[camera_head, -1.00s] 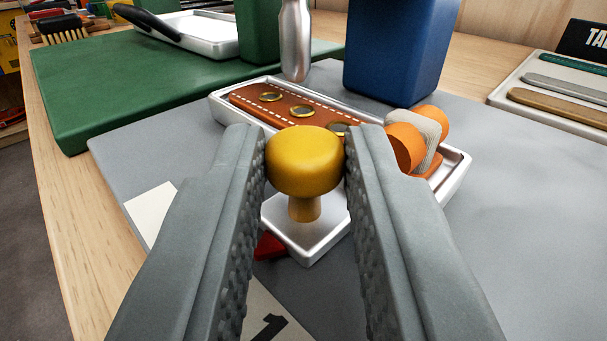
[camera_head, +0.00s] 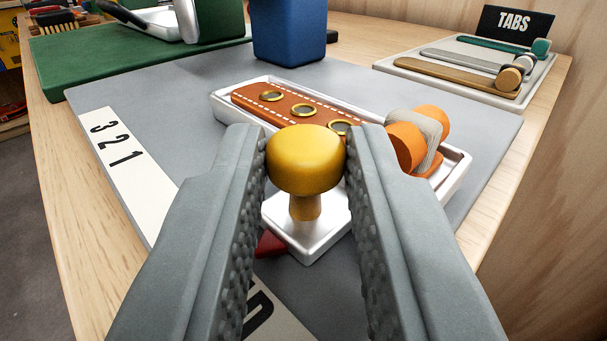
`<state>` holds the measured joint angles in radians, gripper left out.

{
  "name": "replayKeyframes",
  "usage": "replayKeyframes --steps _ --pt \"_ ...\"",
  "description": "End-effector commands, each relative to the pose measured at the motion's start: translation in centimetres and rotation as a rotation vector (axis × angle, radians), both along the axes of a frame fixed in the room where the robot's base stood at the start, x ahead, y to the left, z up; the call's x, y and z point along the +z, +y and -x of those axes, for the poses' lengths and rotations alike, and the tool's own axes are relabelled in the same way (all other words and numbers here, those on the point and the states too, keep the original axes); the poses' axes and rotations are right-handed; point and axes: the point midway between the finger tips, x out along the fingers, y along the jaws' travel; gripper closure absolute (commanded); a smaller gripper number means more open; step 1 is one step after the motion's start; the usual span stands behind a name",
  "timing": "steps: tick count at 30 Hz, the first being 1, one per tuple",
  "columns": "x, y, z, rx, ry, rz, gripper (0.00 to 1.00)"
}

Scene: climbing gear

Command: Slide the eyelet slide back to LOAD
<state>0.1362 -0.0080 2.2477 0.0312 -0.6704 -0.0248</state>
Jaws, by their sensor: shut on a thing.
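My gripper (camera_head: 305,165) is shut on the round yellow knob (camera_head: 304,158) of the eyelet slide. The slide is a silver tray (camera_head: 310,245) with the knob standing on its near corner plate. In the tray lies an orange strap (camera_head: 262,103) with white stitching and several brass eyelets (camera_head: 303,111). An orange and grey clamp-like piece (camera_head: 428,138) sits at the tray's right end. A red pointer (camera_head: 270,244) sticks out at the slide's left side. The white scale strip (camera_head: 118,160) reads 3, 2, 1; nearer, a partly hidden word ends in what looks like D (camera_head: 262,315).
A grey board (camera_head: 180,95) lies under the slide. A blue block (camera_head: 289,35) and a green base (camera_head: 140,55) stand at the back. A tray of tabs (camera_head: 470,70) with a TABS sign (camera_head: 515,25) is at the back right. The board is clear right of the slide.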

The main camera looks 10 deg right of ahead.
Motion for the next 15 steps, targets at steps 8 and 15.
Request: replayKeyframes --steps 8,15 --pt "-0.16 -0.10 0.15 -0.003 0.003 -0.001 0.70" --pt "-0.09 -0.06 0.20 -0.002 0.002 -0.001 0.70"
